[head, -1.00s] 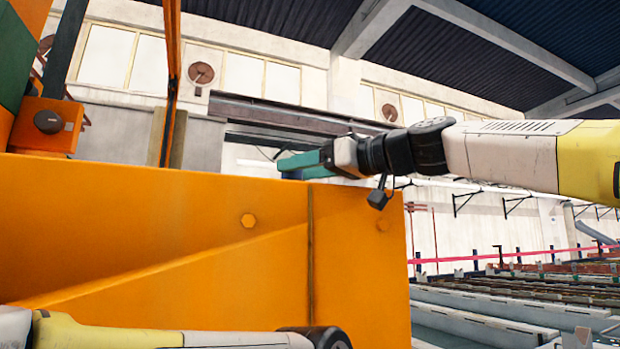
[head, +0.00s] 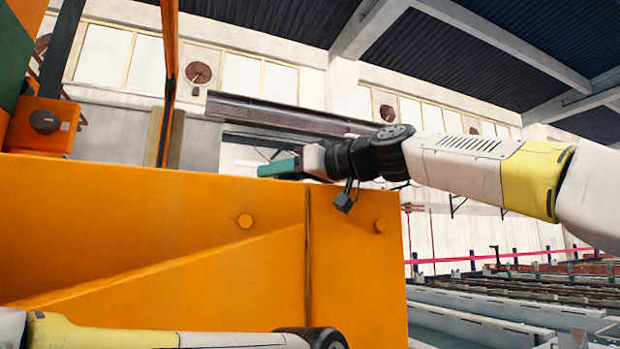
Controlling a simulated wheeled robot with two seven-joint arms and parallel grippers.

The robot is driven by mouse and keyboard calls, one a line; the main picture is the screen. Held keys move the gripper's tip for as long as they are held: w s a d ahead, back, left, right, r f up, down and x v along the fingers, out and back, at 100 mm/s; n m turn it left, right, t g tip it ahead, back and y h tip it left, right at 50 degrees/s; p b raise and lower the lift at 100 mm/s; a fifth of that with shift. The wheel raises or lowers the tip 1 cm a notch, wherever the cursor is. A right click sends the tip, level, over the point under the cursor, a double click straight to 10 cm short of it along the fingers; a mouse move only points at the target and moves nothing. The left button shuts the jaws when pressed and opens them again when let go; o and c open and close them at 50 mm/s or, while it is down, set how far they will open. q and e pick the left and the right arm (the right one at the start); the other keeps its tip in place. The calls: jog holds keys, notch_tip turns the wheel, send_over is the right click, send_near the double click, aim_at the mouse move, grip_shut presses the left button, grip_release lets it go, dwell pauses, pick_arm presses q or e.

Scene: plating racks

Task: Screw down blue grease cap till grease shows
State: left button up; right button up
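I cannot make out a blue grease cap in the head view. My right gripper (head: 278,168) has teal fingers and points left, just above or behind the top edge of the orange machine panel (head: 150,220). Its fingers overlap from this angle, so I cannot tell whether they are open or shut, and I see nothing held in them. My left arm runs along the bottom edge of the view, and its gripper is out of view.
The orange panel fills the left and middle, with bolt heads on its face. An orange block with a dark round knob (head: 44,121) and upright posts (head: 167,80) stand at the upper left. Long rows of tanks (head: 500,312) lie at the lower right.

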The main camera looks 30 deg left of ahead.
grip_shut()
jog(key=shift+m+t, duration=0.3)
jog(key=shift+t, duration=0.2)
jog(key=shift+w+d+m+t+h, duration=0.15)
jog(key=shift+m+t+h, duration=0.4)
jog(key=shift+m+t, duration=0.75)
jog(key=shift+w+a+m+t+h, duration=0.15)
jog(key=shift+m+t+h, duration=0.55)
jog(key=shift+t, duration=1.1)
jog(key=shift+w+d+m+t+h, duration=0.15)
jog(key=shift+w+m+t+h, duration=0.1)
jog(key=shift+m+t+h, duration=0.65)
jog(key=shift+w+d+m+t+h, duration=0.2)
jog(key=shift+m+t+h, duration=0.35)
jog(key=shift+m+t, duration=0.5)
jog(key=shift+w+d+f+m+t+h, duration=0.1)
jog(key=shift+w+d+m+t+h, duration=0.05)
jog(key=shift+m+t+h, duration=0.5)
jog(key=shift+w+d+m+t+h, duration=0.15)
jog(key=shift+m+t+h, duration=0.25)
jog(key=shift+t+h, duration=0.35)
jog(key=shift+h, duration=0.3)
jog(key=o, duration=0.7)
grip_release()
